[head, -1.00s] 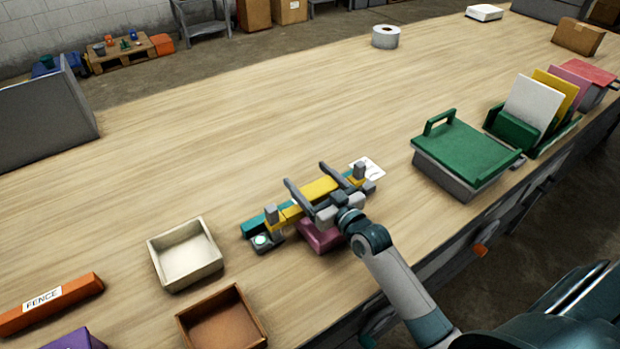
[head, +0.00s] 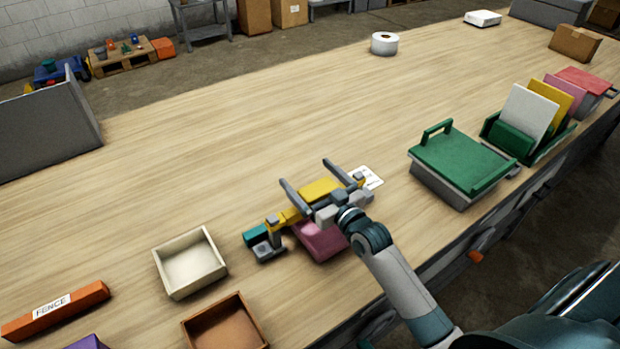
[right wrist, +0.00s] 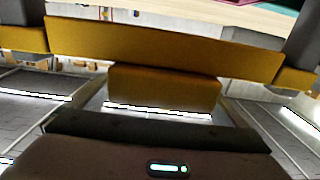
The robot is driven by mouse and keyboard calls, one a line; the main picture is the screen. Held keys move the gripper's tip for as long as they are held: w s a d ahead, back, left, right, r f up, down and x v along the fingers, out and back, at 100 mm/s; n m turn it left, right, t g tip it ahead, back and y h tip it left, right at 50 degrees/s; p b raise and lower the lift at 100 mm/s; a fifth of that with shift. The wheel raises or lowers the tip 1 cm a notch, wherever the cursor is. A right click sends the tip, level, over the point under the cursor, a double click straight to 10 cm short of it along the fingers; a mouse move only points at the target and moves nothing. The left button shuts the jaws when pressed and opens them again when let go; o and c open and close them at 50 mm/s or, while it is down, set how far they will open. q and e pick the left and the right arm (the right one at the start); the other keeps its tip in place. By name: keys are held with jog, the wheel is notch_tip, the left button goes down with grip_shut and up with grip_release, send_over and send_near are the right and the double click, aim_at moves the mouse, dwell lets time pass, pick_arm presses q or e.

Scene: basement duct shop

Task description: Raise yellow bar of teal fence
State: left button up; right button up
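The yellow bar (head: 320,188) of the fence spans the two grey posts, with its left end at the top of the left post (head: 276,232). The teal fence beam (head: 256,236) shows only at its left end; the bar and gripper cover the rest. My right gripper (head: 309,176) is over the bar, its fingers against both ends of the bar's wide middle part. In the right wrist view the bar (right wrist: 165,45) fills the space between the fingers, with a yellow block (right wrist: 165,90) below it. My left gripper is out of view.
A magenta block (head: 320,241) lies just in front of the bar. Cream (head: 190,265) and brown (head: 224,326) trays and an orange FENCE label block (head: 55,311) stand to the left. A green-lidded box (head: 461,162) is to the right.

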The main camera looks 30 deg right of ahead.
jog(key=shift+s+f, duration=0.1)
jog(key=shift+f, duration=0.1)
pick_arm(q)
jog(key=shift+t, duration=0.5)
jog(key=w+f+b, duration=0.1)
jog(key=b, duration=0.1)
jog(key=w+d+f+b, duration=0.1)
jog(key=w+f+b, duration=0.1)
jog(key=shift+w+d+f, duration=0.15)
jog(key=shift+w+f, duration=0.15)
pick_arm(e)
jog(key=s+d, duration=0.2)
jog(key=s, duration=1.5)
jog(key=shift+d, duration=0.25)
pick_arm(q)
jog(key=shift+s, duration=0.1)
pick_arm(e)
jog(key=shift+r, duration=0.1)
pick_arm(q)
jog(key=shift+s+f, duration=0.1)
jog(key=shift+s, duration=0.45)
pick_arm(e)
jog(key=shift+s, duration=0.1)
